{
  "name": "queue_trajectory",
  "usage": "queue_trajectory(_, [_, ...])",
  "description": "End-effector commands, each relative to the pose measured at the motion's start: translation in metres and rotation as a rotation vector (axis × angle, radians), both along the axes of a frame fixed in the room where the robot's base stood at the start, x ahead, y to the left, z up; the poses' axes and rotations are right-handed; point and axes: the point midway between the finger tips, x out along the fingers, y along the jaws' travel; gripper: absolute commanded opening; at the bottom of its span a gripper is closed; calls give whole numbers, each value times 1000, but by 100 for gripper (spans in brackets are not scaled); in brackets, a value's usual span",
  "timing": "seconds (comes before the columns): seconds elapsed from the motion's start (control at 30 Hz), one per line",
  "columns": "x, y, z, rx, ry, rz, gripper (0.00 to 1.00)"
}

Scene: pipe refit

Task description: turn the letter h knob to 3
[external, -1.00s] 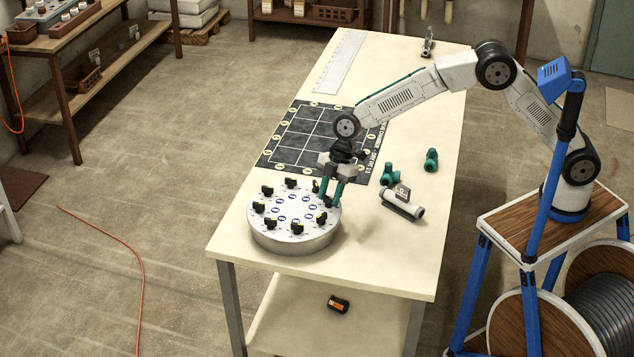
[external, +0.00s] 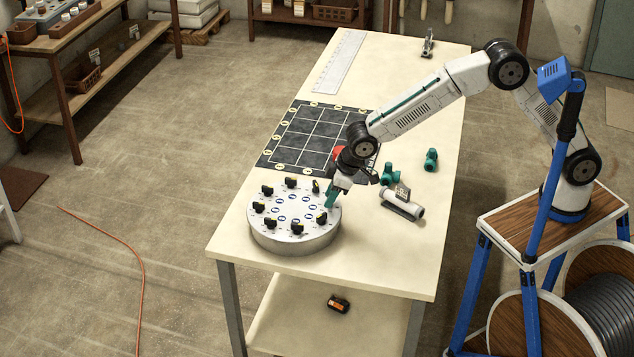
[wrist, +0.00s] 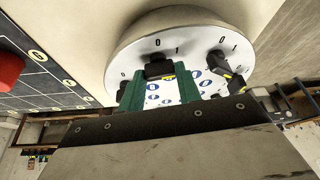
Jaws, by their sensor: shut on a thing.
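A round pale dial drum (external: 270,236) stands at the near left of the table. Several black knobs with yellow marks stand around its top, with blue oval labels inside the ring. My gripper (external: 331,197) is at the drum's right edge, tilted. In the wrist view my gripper (wrist: 158,82) has its green fingers on either side of a black knob (wrist: 158,67) and is shut on it. A 0 and a 1 are printed by this knob. Another knob (wrist: 225,66) stands to its right. I cannot read the letters on the labels.
A black gridded board (external: 290,150) lies behind the drum. Green pipe fittings (external: 390,174) and a white cylinder (external: 402,204) lie to the right. A ruler (external: 340,62) lies at the back. The table's front is clear.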

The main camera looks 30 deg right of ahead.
Motion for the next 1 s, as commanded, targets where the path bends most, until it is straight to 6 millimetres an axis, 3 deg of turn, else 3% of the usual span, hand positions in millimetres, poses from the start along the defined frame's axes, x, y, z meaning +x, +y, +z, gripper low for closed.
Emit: queue_trajectory(1.0, [-3, 6, 0, 2, 0, -968, 11])
